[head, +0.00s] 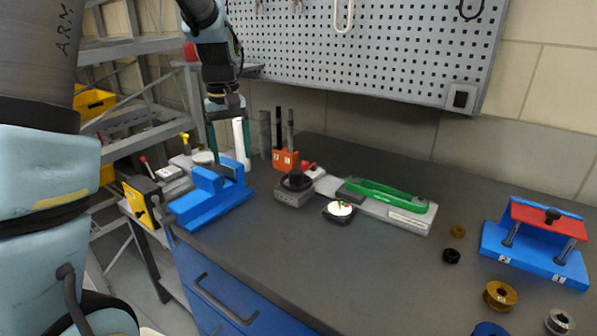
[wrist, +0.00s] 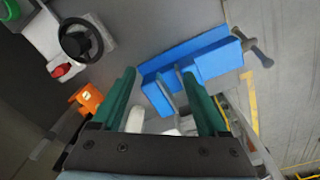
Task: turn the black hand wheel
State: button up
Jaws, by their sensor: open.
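The black hand wheel (head: 296,181) lies flat on top of a grey block (head: 294,197) on the dark bench. In the wrist view the wheel (wrist: 81,41) is at the upper left, with its rim, spokes and hub in sight. My gripper (head: 229,150) is open, its green fingers pointing down, to the left of the wheel and apart from it. The wrist view also shows the open fingers (wrist: 158,75), with nothing gripped. A white cylinder (head: 241,142) shows by the fingers; I cannot tell its exact distance from them.
A blue vice (head: 211,194) stands left of the wheel. An orange block (head: 286,160) with dark upright bars is behind it. A green-handled tool (head: 388,195) on a grey base and a white dial (head: 340,210) are to its right. The bench's front middle is clear.

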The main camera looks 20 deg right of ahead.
notch_tip(320, 180, up, 2)
jog(key=r, duration=0.1)
send_over(296, 171)
notch_tip(296, 171, down, 11)
jog(key=p, duration=0.2)
jog(key=shift+p, duration=0.3)
grip_shut()
